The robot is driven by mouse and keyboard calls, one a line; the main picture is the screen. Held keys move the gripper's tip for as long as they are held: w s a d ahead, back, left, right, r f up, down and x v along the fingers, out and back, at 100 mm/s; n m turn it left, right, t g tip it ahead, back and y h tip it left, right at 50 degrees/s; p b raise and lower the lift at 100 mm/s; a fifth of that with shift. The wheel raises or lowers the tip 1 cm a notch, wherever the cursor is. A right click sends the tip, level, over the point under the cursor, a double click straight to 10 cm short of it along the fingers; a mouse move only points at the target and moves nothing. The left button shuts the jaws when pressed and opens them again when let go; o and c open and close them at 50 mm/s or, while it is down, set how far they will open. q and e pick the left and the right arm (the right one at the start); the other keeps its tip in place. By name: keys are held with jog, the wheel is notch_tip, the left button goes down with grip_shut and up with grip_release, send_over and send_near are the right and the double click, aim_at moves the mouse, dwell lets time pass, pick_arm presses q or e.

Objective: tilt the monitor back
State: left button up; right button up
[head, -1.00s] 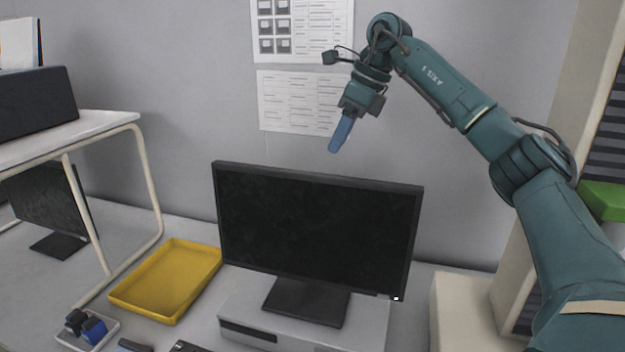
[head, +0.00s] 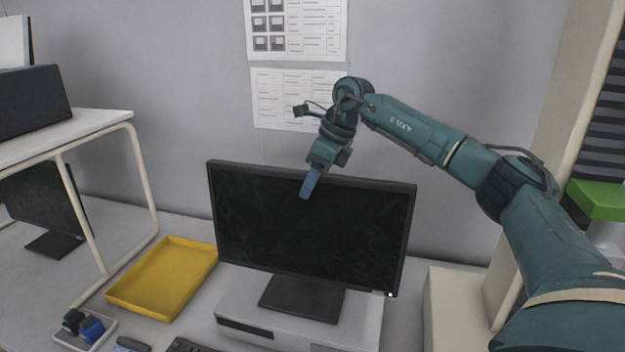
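The black monitor (head: 306,235) stands on its dark foot on top of a light grey box unit (head: 361,317), its dark screen facing me. My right gripper (head: 308,187) points down in front of the upper part of the screen, near the middle of the top edge. Its blue fingers look close together, seen as one narrow shape, and nothing shows between them. I cannot tell whether they touch the screen. My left gripper is not in view.
A yellow tray (head: 163,279) lies left of the monitor. A small white tray (head: 86,330) holds blue and dark items at the front left. A white shelf stand (head: 130,150) is on the left, with a second monitor (head: 47,205) beneath it. A cream block (head: 455,308) stands at right.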

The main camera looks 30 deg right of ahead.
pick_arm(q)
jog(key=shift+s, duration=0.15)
pick_arm(e)
grip_shut()
jog(key=shift+w+d, duration=0.6)
jog(key=shift+d, duration=0.15)
jog(key=shift+w+d+f, duration=0.2)
jog(key=shift+w+d, duration=0.2)
jog(key=shift+d, duration=0.2)
jog(key=shift+c, duration=0.9)
grip_release()
jog(key=shift+o, duration=1.3)
jog(key=shift+w+f, duration=0.1)
jog(key=shift+f, duration=0.05)
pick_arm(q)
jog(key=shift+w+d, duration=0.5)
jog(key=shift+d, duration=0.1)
pick_arm(e)
jog(key=shift+a, duration=0.1)
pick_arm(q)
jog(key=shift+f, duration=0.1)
